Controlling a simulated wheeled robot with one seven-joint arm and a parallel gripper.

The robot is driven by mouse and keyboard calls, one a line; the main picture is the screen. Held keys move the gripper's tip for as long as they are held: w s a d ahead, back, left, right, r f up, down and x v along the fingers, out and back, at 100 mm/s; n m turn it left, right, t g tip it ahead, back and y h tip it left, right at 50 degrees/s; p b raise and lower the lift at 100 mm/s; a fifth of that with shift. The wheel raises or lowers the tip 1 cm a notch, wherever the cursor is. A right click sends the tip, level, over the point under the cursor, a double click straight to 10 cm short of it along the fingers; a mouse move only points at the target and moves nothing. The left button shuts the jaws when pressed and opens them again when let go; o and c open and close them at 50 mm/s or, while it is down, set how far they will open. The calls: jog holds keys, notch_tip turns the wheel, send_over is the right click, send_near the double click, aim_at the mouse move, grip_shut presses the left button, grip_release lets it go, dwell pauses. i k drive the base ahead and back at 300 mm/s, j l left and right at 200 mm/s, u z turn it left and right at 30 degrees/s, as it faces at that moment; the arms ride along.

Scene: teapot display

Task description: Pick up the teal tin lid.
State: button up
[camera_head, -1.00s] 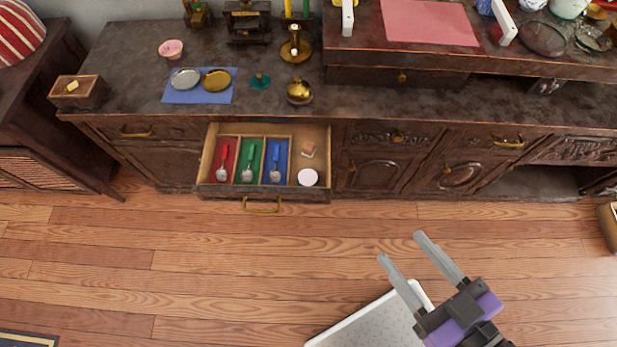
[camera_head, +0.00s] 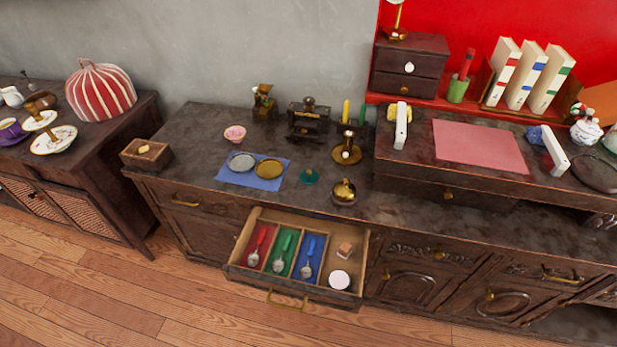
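The teal tin lid (camera_head: 309,176) lies on the dark sideboard top (camera_head: 215,205), a small round disc with a knob on it. It is right of the blue mat (camera_head: 228,182), which holds a silver dish (camera_head: 241,161) and a gold dish (camera_head: 268,169). Nothing covers the lid. My gripper is outside the present view.
An open drawer (camera_head: 285,301) sticks out below the lid, with spoons in red, green and blue compartments. Behind the lid stand a brass candlestick (camera_head: 346,153) and a dark ornate stand (camera_head: 309,122).

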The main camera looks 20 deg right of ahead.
aim_at(307, 176)
jog(key=i+j+z, duration=0.1)
jog(key=i+j, duration=0.25)
jog(key=i+j+z, duration=0.1)
jog(key=i+j, duration=0.2)
jog(key=i+j+z, duration=0.1)
jog(key=i+j, duration=0.25)
jog(key=j, duration=0.15)
jog(key=i+j, duration=0.25)
jog(key=j, duration=0.2)
jog(key=i+j+z, duration=0.15)
jog(key=i+j, duration=0.2)
jog(key=j, duration=0.1)
